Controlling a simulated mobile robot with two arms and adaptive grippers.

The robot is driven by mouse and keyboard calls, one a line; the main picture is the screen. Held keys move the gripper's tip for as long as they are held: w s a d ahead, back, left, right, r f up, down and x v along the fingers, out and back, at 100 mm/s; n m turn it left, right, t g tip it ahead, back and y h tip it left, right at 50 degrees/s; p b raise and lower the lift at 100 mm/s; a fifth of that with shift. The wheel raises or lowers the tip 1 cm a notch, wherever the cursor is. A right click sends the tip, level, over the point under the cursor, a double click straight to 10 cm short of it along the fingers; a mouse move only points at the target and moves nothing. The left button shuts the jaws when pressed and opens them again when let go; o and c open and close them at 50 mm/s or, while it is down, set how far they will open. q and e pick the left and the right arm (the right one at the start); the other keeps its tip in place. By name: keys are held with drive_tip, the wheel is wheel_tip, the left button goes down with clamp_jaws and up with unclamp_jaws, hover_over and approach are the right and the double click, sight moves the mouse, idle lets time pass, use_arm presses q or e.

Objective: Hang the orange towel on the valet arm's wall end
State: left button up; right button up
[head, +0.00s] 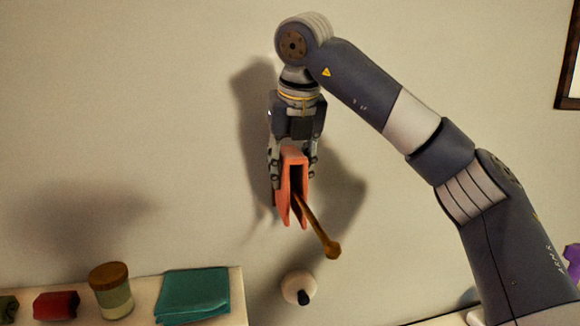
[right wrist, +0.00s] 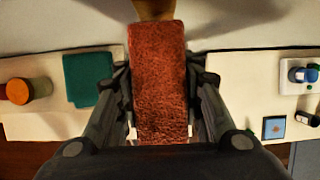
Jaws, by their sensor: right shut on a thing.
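The orange towel (head: 294,160) is folded over into an upside-down U, with its two halves hanging down. My right gripper (head: 293,172) points down and is shut on the towel's upper part. The brown valet arm (head: 318,228) slants from between the towel's halves to a knobbed end at lower right. Its wall end is hidden behind the towel, and I cannot tell whether the towel's fold touches the arm. In the right wrist view, the towel (right wrist: 160,85) fills the space between the fingers, with a brown part of the valet arm (right wrist: 153,8) beyond it. My left gripper is not in view.
A pale shelf (head: 240,300) at lower left holds a folded teal cloth (head: 195,293), a lidded jar (head: 112,295) and a red item (head: 55,305). A round white object (head: 298,287) with a dark tip sits below the valet arm. The wall around the gripper is bare.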

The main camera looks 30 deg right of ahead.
drive_tip(key=shift+f+b, duration=1.4)
drive_tip(key=shift+f, duration=0.7)
drive_tip(key=o, duration=1.1)
drive_tip(key=shift+o, duration=0.3)
